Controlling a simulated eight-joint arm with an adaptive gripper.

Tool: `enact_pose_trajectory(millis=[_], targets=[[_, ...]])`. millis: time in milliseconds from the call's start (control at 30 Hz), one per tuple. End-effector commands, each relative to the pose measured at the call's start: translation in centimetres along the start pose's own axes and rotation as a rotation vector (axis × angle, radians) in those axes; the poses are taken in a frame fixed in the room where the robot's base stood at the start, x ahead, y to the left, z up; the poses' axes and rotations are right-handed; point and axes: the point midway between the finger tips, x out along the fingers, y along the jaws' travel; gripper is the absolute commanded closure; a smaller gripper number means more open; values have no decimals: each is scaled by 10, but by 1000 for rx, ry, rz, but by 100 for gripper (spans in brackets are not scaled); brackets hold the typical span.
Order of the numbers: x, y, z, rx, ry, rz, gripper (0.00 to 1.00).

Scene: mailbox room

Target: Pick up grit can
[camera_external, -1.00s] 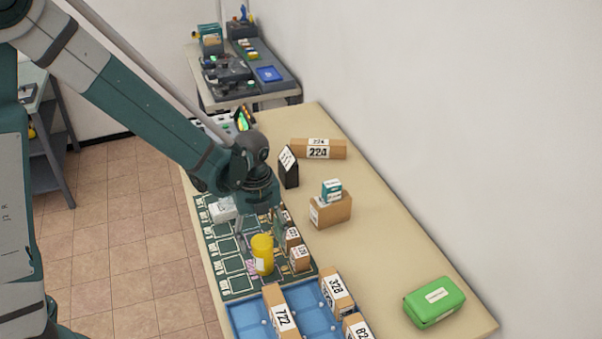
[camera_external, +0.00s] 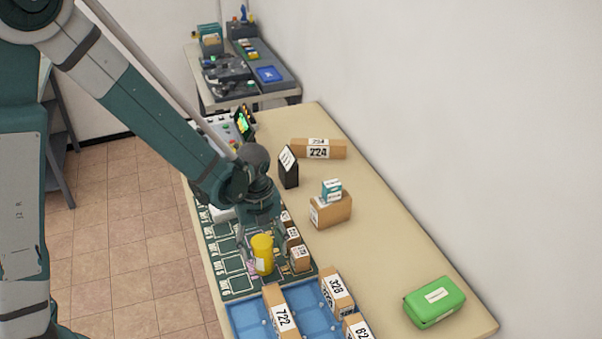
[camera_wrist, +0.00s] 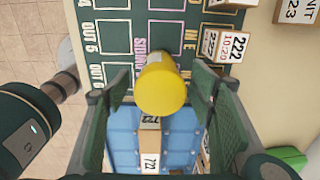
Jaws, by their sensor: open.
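The grit can appears to be the yellow cylinder with a white label (camera_external: 262,254), standing upright on the dark green marked mat (camera_external: 226,256). In the wrist view, the yellow can (camera_wrist: 161,88) lies between the fingers of my gripper (camera_wrist: 160,90), with its round yellow top toward the camera. My gripper (camera_external: 262,236) is open, with one finger on each side of the can; I cannot tell whether either finger touches it. The can's lower part is partly hidden in the wrist view.
Small brown boxes (camera_external: 299,258) stand close to the can's right. A blue tray (camera_external: 246,318) with numbered boxes lies in front. A brown box (camera_external: 331,211) bears a teal-white box (camera_external: 331,190). A green case (camera_external: 434,301) lies at the right; the table between is clear.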

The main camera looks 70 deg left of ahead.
Motion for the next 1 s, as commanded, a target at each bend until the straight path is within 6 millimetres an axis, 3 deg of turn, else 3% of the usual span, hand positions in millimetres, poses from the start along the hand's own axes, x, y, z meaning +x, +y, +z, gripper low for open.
enact_pose_trajectory(millis=[333,1000], targets=[[26,0,0,0,0,0,46],[28,0,0,0,0,0,47]])
